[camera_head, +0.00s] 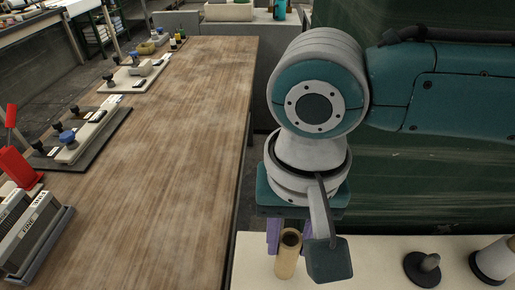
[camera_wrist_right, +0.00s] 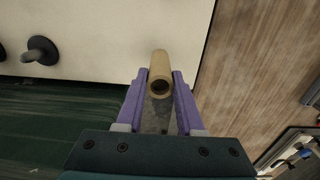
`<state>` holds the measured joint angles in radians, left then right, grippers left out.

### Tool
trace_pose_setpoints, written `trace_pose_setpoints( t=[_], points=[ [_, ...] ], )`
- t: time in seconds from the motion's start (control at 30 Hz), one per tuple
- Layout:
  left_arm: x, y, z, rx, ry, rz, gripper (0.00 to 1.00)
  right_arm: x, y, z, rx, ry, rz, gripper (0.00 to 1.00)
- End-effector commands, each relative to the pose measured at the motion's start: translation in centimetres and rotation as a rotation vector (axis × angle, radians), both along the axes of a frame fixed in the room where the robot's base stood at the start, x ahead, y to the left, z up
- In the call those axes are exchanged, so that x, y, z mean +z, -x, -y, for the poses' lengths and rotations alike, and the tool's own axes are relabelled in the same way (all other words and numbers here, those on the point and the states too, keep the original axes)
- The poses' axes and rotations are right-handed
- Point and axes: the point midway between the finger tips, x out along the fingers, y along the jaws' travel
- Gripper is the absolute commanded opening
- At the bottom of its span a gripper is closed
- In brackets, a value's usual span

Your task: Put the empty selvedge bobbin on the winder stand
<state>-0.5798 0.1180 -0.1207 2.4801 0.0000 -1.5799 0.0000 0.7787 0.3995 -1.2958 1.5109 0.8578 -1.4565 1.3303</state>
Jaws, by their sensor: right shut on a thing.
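The empty selvedge bobbin is a bare tan hollow tube (camera_head: 286,259), upright or nearly so. My right gripper (camera_head: 287,240) is shut on it between two purple fingers. The wrist view shows the bobbin (camera_wrist_right: 159,70) between the fingertips (camera_wrist_right: 160,82), over the edge area of a cream surface (camera_head: 375,255); whether it touches that surface I cannot tell. A black disc with a grey peg (camera_head: 424,268), which looks like the winder stand, is on the cream surface right of the bobbin. The peg is bare; it also shows in the wrist view (camera_wrist_right: 40,50). My left gripper is out of view.
A pale cone on a black base (camera_head: 495,260) stands at the far right. A long wooden table (camera_head: 185,130) lies to the left, with boards of fittings (camera_head: 85,138) and grey boxes (camera_head: 30,230) along its left side. A dark green panel (camera_head: 430,180) stands behind.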

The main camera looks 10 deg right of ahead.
Motion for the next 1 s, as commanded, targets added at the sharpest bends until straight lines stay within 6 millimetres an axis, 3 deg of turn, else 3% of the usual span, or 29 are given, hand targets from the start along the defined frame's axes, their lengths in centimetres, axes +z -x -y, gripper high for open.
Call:
trace_pose_setpoints(
  t=[0.1, 0.5, 0.53, 0.77, 1.0],
  points=[
    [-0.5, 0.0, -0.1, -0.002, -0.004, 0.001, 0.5, -1.6, 0.0, 0.0, 0.001, 0.002, -0.001, 0.0],
    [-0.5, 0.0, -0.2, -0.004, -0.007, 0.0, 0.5, -2.1, 0.0, 0.0, 0.001, 0.0, 0.001, 0.0],
    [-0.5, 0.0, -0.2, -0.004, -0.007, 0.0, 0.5, -2.1, 0.0, 0.0, 0.001, 0.0, 0.001, 0.39],
    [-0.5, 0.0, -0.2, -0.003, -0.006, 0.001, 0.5, -2.0, 0.0, 0.0, 0.001, 0.0, 0.001, 0.65],
    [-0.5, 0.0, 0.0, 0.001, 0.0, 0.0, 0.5, -2.0, 0.0, 0.0, 0.001, 0.0, 0.001, 0.67]
  ],
)
